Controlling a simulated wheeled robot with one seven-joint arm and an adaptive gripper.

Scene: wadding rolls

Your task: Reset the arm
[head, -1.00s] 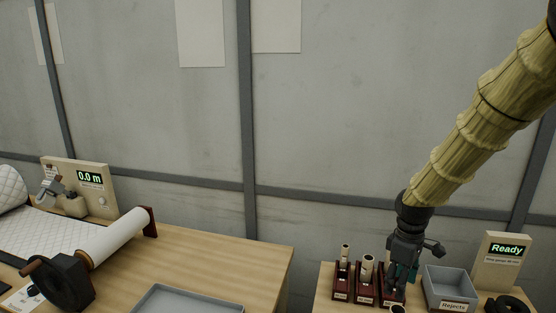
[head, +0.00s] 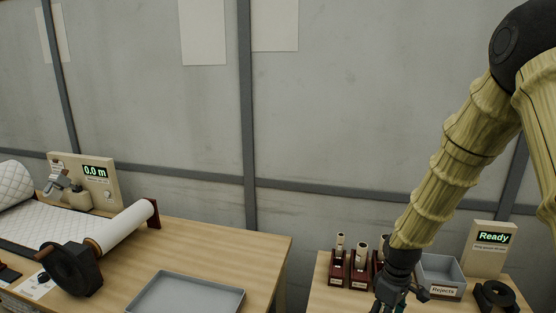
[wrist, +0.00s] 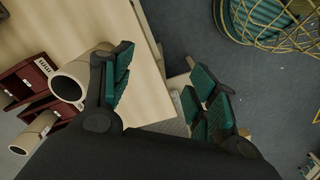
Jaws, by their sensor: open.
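My gripper (head: 391,302) is low at the right table's front, at the bottom edge of the head view, partly cut off. In the wrist view my gripper (wrist: 160,88) shows its teal-padded fingers spread apart with nothing held between them. The yellow-sleeved arm reaches down to it from the upper right. In the wrist view a pale roll (wrist: 70,84) lies close to the left finger; I cannot tell if they touch.
Dark red holders with pale rolls (head: 339,262) stand left of my gripper. Behind it are a grey Rejects bin (head: 443,291) and a "Ready" display (head: 493,238). A grey tray (head: 236,302) lies on the left table. A wire basket (wrist: 262,22) stands on the floor.

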